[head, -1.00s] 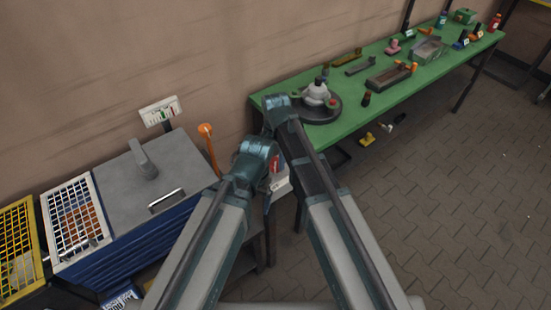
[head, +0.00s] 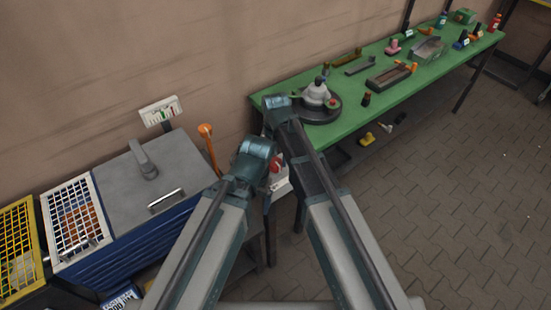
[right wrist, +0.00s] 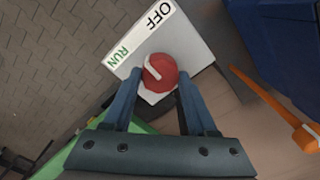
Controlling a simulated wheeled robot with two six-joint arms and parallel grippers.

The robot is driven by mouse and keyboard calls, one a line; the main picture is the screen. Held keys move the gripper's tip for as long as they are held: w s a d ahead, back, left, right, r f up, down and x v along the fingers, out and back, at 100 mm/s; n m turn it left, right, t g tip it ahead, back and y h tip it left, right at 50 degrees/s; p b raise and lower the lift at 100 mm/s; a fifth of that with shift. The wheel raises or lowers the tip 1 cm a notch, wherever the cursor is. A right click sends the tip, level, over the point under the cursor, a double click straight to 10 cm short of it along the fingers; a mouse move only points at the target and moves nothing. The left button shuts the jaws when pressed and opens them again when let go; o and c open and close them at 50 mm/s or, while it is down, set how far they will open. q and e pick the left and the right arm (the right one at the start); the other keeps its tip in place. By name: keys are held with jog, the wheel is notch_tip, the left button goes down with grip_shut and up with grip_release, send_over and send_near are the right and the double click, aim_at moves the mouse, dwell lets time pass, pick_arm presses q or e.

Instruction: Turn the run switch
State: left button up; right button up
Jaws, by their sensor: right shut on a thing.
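The run switch is a red round knob (right wrist: 160,72) with a white mark, on the face of a pale grey box (right wrist: 194,44). The box carries a label (right wrist: 139,36) reading OFF and RUN. The white mark points to the upper left in the right wrist view, towards the label; I cannot tell exactly which word it meets. My right gripper (right wrist: 159,76) has one finger on each side of the knob and is shut on it. In the head view, the knob (head: 277,163) and box (head: 279,187) show partly behind my arms.
A green table (head: 352,119) with several parts stands behind and to the right. A grey-topped blue cabinet (head: 190,153) stands at left, with an orange-topped lever (head: 207,134) near its far edge. The paved floor (head: 450,190) at right is largely clear.

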aim_at(275, 162)
jog(key=n, duration=0.4)
jog(key=shift+n, duration=2.1)
jog(key=o, duration=1.4)
jog(key=shift+c, duration=0.2)
jog(key=shift+r, duration=0.1)
notch_tip(275, 162, up, 14)
jog(key=p, duration=1.3)
jog(key=shift+f+p, duration=0.2)
jog(key=shift+p, duration=0.2)
